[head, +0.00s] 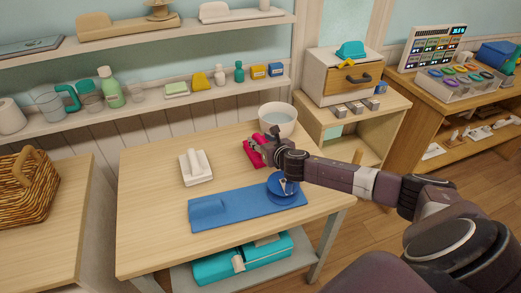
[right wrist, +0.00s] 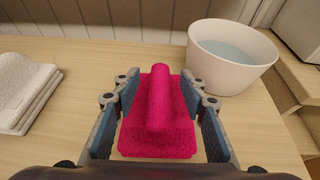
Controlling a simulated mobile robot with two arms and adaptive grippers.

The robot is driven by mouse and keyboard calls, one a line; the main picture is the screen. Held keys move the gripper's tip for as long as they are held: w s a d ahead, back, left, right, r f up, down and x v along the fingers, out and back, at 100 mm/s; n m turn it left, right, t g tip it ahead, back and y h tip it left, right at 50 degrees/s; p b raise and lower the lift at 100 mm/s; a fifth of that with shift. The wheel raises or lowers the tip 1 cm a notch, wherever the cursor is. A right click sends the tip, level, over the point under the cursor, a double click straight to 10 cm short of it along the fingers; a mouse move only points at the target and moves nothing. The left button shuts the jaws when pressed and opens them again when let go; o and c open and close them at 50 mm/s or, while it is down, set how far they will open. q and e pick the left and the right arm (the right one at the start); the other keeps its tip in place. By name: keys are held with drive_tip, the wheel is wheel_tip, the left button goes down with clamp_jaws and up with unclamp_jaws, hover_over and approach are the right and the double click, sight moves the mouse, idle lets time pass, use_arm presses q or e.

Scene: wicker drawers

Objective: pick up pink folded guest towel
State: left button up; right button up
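The pink folded guest towel (head: 251,155) lies on the wooden table, partly hidden by my right gripper in the head view. In the right wrist view the towel (right wrist: 158,115) is a deep pink folded pad with a rolled ridge along its top. My right gripper (head: 265,147) is low over it. In the right wrist view its two fingers (right wrist: 160,92) are spread wide, one on each side of the towel, and do not look closed on it. My left gripper is in neither view.
A white bowl of water (head: 278,120) stands just behind the towel. A white folded towel (head: 196,168) lies to the left, and a blue mat (head: 232,206) with a round blue item (head: 284,190) lies in front. Teal boxes (head: 235,262) sit on the lower shelf.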

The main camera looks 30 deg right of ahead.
drive_tip(key=shift+w, duration=0.1)
clamp_jaws()
idle(0.3)
